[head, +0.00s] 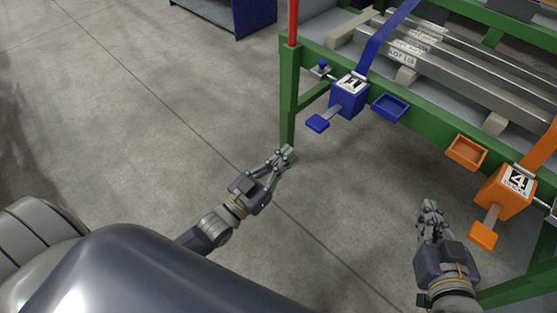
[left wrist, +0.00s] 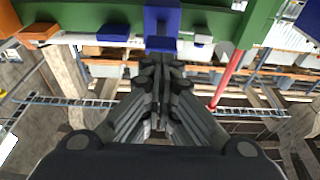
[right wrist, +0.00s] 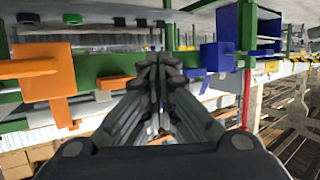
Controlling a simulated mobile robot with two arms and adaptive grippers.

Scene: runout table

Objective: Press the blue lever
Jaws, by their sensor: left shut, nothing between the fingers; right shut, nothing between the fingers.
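The blue lever (head: 318,123) is a flat blue pad on a short grey bar. It sticks out from a blue box (head: 349,97) marked 1 on the green table frame. My left gripper (head: 287,153) is shut and empty, below and a little left of the blue pad, apart from it in the head view. In the left wrist view the blue pad (left wrist: 160,44) shows just beyond the shut fingertips (left wrist: 160,62). My right gripper (head: 430,205) is shut and empty, left of the orange lever. The blue box also shows in the right wrist view (right wrist: 217,57).
A blue tray (head: 390,107) and an orange tray (head: 466,153) sit on the green rail. A green leg (head: 288,100) stands left of the blue lever. The floor left is clear.

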